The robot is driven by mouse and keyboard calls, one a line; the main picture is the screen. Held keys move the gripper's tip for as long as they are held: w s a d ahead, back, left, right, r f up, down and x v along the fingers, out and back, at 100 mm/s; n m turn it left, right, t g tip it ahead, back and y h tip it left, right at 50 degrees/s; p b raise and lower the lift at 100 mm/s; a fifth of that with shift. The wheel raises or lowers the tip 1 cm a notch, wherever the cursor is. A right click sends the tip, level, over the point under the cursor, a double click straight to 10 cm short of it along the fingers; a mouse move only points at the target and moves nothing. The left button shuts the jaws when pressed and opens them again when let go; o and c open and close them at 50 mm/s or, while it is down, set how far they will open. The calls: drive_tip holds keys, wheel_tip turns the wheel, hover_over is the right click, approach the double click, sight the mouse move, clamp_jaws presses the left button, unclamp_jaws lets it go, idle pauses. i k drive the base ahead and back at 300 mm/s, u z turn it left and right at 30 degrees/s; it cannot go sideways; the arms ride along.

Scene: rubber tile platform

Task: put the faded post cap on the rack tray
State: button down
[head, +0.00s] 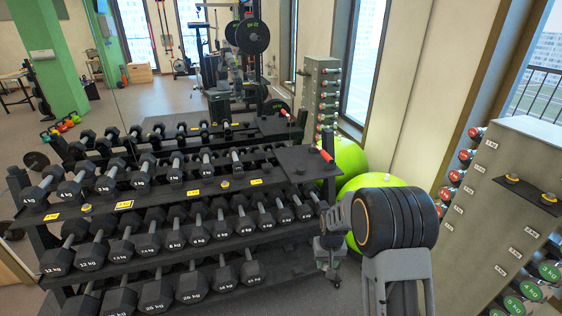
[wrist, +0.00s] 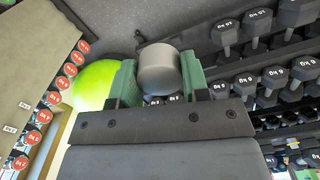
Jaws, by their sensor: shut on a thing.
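The faded post cap (wrist: 158,70) is a plain grey cylinder in the wrist view. My gripper (wrist: 157,82) is shut on it, with one green-padded finger on each side. In the head view my gripper (head: 331,232) is in front of the dumbbell rack's right end, lower than the rack tray; I cannot make out the cap clearly there. The rack tray (head: 304,162) is a flat dark plate on top of the rack's right end, with nothing seen lying on its middle. The tray is not clear in the wrist view.
The rack (head: 125,207) holds rows of dumbbells. A red-ended bar (head: 326,155) stands at the tray's right edge. Green balls (head: 350,160) sit behind my arm. A grey cabinet (head: 505,190) at right carries a dark plate (head: 528,196) with two small yellow-ringed knobs (head: 513,178).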

sight(293, 155)
drive_tip(key=u, duration=0.5)
drive_tip(key=i, duration=0.7)
drive_tip(key=u, duration=0.25)
